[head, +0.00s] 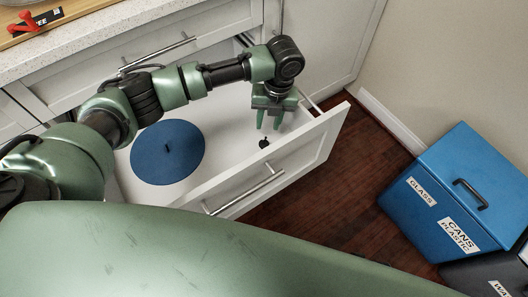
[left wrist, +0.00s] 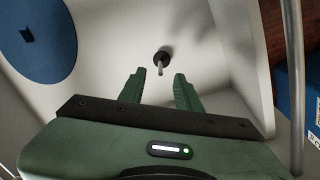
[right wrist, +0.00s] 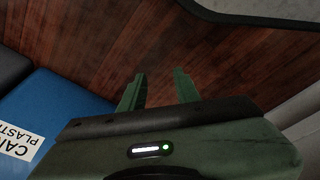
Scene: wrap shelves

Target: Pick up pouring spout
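The pouring spout (head: 264,143) is a small dark piece on the white floor of the open drawer (head: 225,130). In the left wrist view the spout (left wrist: 161,60) stands just beyond the fingertips, about midway between them, with a thin metallic tip. My left gripper (head: 269,121) points down into the drawer above the spout. Its fingers are apart and nothing is between them; the left wrist view shows the same gripper (left wrist: 161,75). My right gripper (right wrist: 160,75) is open and empty over the dark wood floor and does not show in the head view.
A round blue lid (head: 168,152) lies in the drawer left of the spout. The drawer front (head: 290,160) with its handle stands close to my left gripper. A blue recycling bin (head: 455,190) is at the right. The counter (head: 110,45) overhangs behind.

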